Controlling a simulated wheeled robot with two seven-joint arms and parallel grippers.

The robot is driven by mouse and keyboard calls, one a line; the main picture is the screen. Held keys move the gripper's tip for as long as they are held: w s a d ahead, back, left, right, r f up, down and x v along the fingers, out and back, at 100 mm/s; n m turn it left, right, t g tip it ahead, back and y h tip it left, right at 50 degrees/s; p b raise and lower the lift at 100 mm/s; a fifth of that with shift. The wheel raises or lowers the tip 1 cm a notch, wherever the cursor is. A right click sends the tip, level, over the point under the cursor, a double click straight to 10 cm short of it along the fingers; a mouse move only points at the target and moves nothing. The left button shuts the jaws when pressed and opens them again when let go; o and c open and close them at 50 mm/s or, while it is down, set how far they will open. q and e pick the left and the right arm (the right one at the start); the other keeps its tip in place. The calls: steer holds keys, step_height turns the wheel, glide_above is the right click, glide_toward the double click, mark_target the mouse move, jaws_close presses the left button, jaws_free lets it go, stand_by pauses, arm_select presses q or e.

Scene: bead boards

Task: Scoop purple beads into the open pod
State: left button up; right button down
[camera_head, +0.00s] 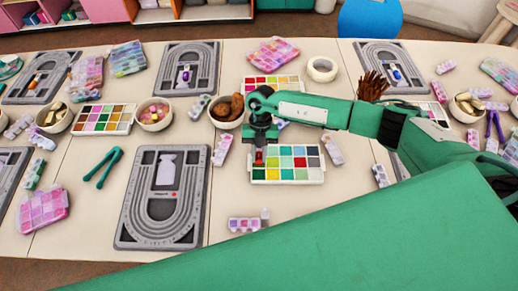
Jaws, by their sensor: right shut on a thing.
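A white tray (290,181) of square bead compartments in several colours lies in the middle of the table. I cannot clearly pick out the purple beads among them. My right gripper (260,157) points down over the tray's left end and hides its left compartments. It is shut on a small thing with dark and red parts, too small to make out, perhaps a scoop. A strip of small pods (244,224) lies on the table in front of the tray. A part at its right end stands up, like a raised lid. My left gripper is not in view.
A grey bead board (126,224) lies to the left. Green tweezers (104,168) lie farther left. A bowl of brown things (226,112) and a second bead tray (272,87) are behind. A loose pod strip (332,150) lies right of the tray. My green arm covers the right front.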

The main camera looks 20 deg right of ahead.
steer(key=shift+s+a+r+t+h+p, duration=0.15)
steer(key=shift+s+t+p, duration=0.15)
steer(key=shift+t+p, duration=0.15)
steer(key=shift+s+a+t+h+p, duration=0.15)
steer(key=shift+s+t+p, duration=0.15)
steer(key=shift+t, duration=0.15)
steer(key=shift+s+r+t+h+p, duration=0.15)
steer(key=shift+t+p, duration=0.3)
steer(key=shift+t, duration=0.1)
steer(key=shift+s+r+t+h+p, duration=0.1)
steer(key=shift+r+t+h+p, duration=0.05)
steer(key=shift+t+p, duration=0.35)
steer(key=shift+r, duration=0.1)
